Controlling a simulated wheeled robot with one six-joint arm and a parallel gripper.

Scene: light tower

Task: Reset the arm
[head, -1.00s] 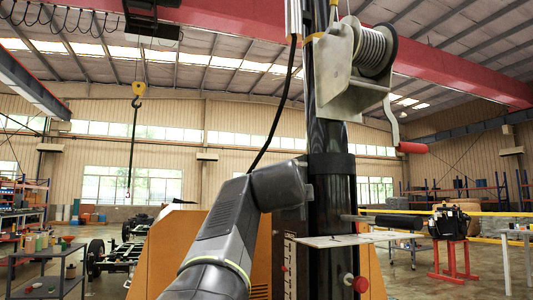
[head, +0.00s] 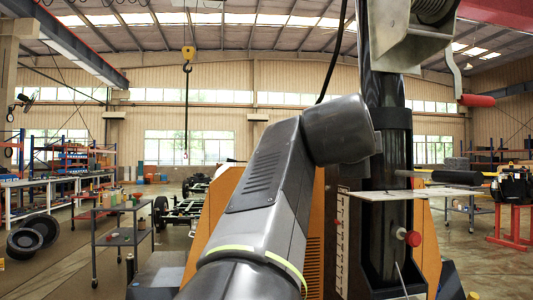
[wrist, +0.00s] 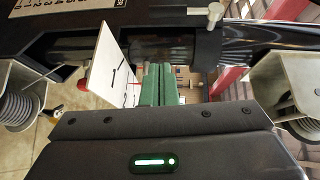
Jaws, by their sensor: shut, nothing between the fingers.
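My arm rises from the bottom middle of the head view and bends toward the black mast (head: 395,165) of the light tower. My gripper is hidden in the head view. In the wrist view my gripper (wrist: 158,84) shows its green finger pads closed together, with nothing between them. On the mast I see a winch (head: 410,35) with a red crank handle (head: 477,100), and lower down a red knob (head: 413,239).
The tower's orange cabinet (head: 213,225) stands behind my arm. A grey cart (head: 122,237) with small items and black tyres (head: 33,233) are at left. A red stand (head: 515,225) is at right.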

